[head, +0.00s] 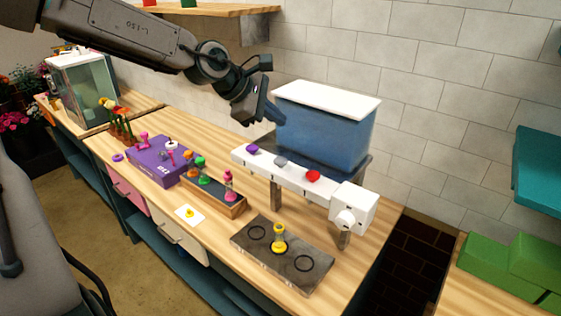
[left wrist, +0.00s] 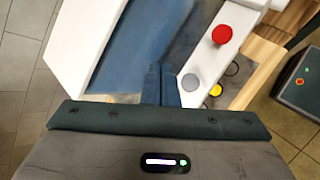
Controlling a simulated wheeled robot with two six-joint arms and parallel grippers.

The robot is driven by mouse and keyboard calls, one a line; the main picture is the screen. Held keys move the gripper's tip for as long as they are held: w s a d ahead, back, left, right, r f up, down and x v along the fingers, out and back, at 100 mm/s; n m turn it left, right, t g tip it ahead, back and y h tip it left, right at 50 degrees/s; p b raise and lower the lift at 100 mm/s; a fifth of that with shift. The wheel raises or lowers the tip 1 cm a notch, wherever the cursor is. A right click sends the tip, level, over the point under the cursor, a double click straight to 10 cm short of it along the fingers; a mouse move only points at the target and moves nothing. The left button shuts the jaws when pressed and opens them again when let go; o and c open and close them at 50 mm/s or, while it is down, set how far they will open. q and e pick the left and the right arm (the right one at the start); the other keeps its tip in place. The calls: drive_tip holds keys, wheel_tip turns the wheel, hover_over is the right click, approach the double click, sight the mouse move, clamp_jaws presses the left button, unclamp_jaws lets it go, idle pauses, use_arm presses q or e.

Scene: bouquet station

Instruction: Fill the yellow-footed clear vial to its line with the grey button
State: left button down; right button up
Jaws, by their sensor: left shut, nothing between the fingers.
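The yellow-footed vial (head: 279,237) stands upright on the dark slab (head: 250,258), at its middle ring, in front of the dispenser; its fill level is too small to read. The grey button (head: 281,161) sits on the white bar (head: 263,173) between the purple button (head: 252,149) and the red button (head: 313,176). My left gripper (head: 275,113) is shut and empty, above and behind the bar beside the blue tank (head: 320,129). In the left wrist view the grey button (left wrist: 190,82) lies just right of the shut fingertips (left wrist: 161,72), apparently apart from them. My right gripper is not in view.
A white knob box (head: 353,208) ends the bar at the right. A wooden rack (head: 213,193) with several coloured vials stands left of the slab. A purple box (head: 160,159) and a white card (head: 190,215) lie further left. The wall is close behind.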

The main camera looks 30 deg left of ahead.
sight(276, 160)
use_arm(q)
wheel_tip(276, 160, down, 7)
drive_tip(key=b, duration=0.5)
drive_tip(key=shift+f, duration=0.4)
idle(1.4)
drive_tip(key=shift+f+b, duration=0.4)
drive_tip(key=shift+b, duration=0.5)
drive_tip(key=shift+f+b, duration=0.6)
drive_tip(key=shift+b, duration=0.05)
idle(0.3)
idle(0.4)
drive_tip(key=shift+r+p, duration=0.6)
drive_tip(key=shift+r, duration=0.45)
